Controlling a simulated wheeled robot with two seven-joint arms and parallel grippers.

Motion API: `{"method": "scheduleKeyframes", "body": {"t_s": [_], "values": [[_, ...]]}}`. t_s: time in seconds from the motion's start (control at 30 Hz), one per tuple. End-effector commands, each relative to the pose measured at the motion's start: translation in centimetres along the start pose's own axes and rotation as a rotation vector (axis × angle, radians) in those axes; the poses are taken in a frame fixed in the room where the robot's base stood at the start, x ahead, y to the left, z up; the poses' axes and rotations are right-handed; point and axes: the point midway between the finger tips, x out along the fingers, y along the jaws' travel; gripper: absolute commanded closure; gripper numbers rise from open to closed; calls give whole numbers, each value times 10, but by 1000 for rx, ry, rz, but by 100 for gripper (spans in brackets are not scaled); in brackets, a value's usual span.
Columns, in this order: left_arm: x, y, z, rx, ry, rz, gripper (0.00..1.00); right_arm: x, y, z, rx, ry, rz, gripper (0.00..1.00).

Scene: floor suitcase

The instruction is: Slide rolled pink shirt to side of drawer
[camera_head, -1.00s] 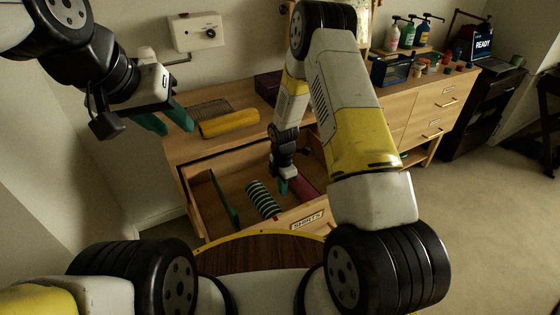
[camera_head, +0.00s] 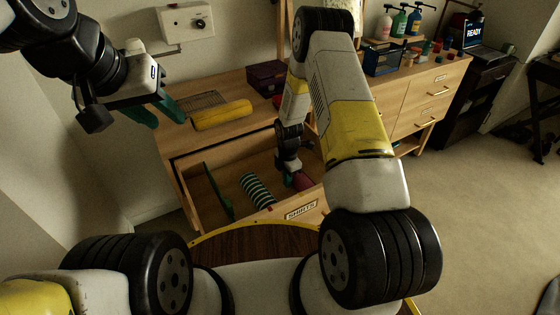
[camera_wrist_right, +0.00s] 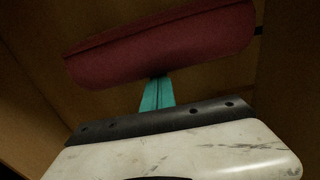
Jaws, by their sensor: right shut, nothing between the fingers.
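The rolled pink shirt (camera_head: 303,181) lies in the open drawer (camera_head: 237,187), mostly hidden behind my right arm in the head view. In the right wrist view the roll (camera_wrist_right: 165,45) spans the top, lying crosswise in front of the fingers. My right gripper (camera_head: 288,182) is down in the drawer beside the pink roll. Its teal fingers (camera_wrist_right: 157,92) are shut and empty, with their tips at the roll's near side; they look to be touching it. My left gripper (camera_head: 157,112) is open and empty, raised at the left, clear of the drawer.
A green-and-white striped roll (camera_head: 258,190) and a dark green upright strip (camera_head: 218,191) are in the drawer to the left. A yellow roll (camera_head: 222,115) and a dark purple box (camera_head: 267,77) sit on the dresser top. The drawer front bears a SHIRTS label (camera_head: 301,210).

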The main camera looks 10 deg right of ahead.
Motion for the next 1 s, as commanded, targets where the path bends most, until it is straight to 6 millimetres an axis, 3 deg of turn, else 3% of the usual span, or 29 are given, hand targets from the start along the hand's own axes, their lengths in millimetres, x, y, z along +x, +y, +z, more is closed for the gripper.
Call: {"method": "scheduleKeyframes", "body": {"t_s": [0.3, 0.43, 0.6, 1.0], "values": [[0, 0, 0, 0, 0, 0, 64, 1, -1, 83, 10, 0, 2, 100], [0, 0, 0, 0, 0, 0, 64, 0, 0, 108, 6, -1, 3, 100], [0, 0, 0, 0, 0, 0, 64, 0, -1, 120, 3, -1, 1, 100], [0, 0, 0, 0, 0, 0, 64, 0, 0, 117, 2, -1, 0, 100]]}}
